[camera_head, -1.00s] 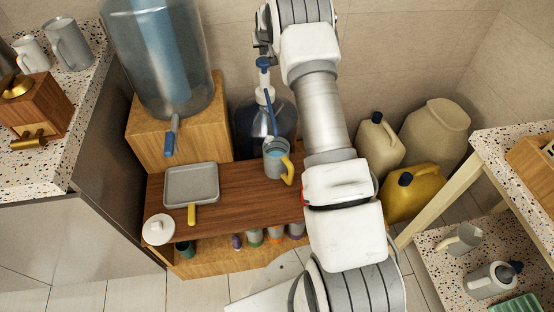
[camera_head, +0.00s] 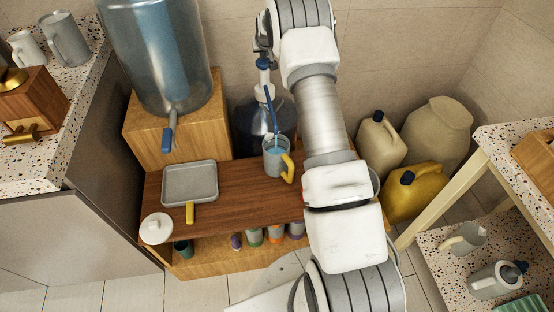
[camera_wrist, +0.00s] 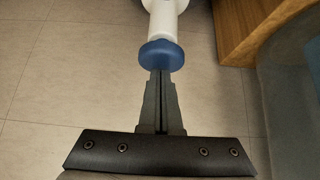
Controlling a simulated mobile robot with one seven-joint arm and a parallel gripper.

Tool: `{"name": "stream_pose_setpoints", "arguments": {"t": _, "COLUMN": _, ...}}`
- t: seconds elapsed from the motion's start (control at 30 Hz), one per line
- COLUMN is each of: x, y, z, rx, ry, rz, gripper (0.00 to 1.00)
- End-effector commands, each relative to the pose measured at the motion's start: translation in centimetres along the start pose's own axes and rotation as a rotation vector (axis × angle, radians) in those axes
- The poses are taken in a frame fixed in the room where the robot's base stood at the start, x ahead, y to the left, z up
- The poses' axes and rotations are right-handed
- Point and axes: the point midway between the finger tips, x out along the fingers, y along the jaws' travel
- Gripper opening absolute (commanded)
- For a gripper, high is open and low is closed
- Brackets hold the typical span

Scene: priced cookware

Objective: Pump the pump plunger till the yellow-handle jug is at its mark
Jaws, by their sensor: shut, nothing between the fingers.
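The pump plunger has a blue knob (camera_head: 263,63) on a white stem, above a large clear bottle (camera_head: 247,122) behind the bench. The knob also shows in the wrist view (camera_wrist: 161,55). My gripper (camera_wrist: 161,73) is shut, and its fingertips are at the knob, with contact unclear. In the head view my arm partly hides it. The grey yellow-handle jug (camera_head: 275,165) stands upright on the bench, its handle towards the right. The blue spout tube reaches down to its mouth. Pale blue water shows inside; I cannot make out a mark.
The wooden bench (camera_head: 240,181) also bears a grey square pan (camera_head: 189,182) and a white lid (camera_head: 156,228). A large water dispenser (camera_head: 160,60) stands on a wooden box to the left. A yellow canister (camera_head: 414,194) and pale canisters stand right of my arm.

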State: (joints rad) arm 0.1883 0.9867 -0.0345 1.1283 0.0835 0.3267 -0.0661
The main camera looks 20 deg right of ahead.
Motion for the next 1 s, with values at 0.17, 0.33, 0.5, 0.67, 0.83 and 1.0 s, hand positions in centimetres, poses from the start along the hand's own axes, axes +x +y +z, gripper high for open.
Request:
{"name": "stream_pose_setpoints", "arguments": {"t": 0.17, "x": 0.9, "y": 0.0, "z": 0.8, "rx": 0.000, "ry": -0.002, "rz": 0.000, "gripper": 0.00}}
{"name": "stream_pose_setpoints", "arguments": {"t": 0.33, "x": 0.7, "y": 0.0, "z": 0.7, "rx": 0.000, "ry": -0.002, "rz": 0.000, "gripper": 0.00}}
{"name": "stream_pose_setpoints", "arguments": {"t": 0.5, "x": 0.1, "y": 0.0, "z": 0.2, "rx": 0.000, "ry": -0.002, "rz": 0.000, "gripper": 0.00}}
{"name": "stream_pose_setpoints", "arguments": {"t": 0.67, "x": -0.8, "y": 0.0, "z": -0.7, "rx": 0.000, "ry": -0.001, "rz": 0.000, "gripper": 0.00}}
{"name": "stream_pose_setpoints", "arguments": {"t": 0.83, "x": -1.9, "y": 0.0, "z": -1.6, "rx": 0.000, "ry": -0.002, "rz": 0.000, "gripper": 0.00}}
{"name": "stream_pose_setpoints", "arguments": {"t": 1.0, "x": -2.6, "y": 0.0, "z": -2.1, "rx": 0.000, "ry": -0.001, "rz": 0.000, "gripper": 0.00}}
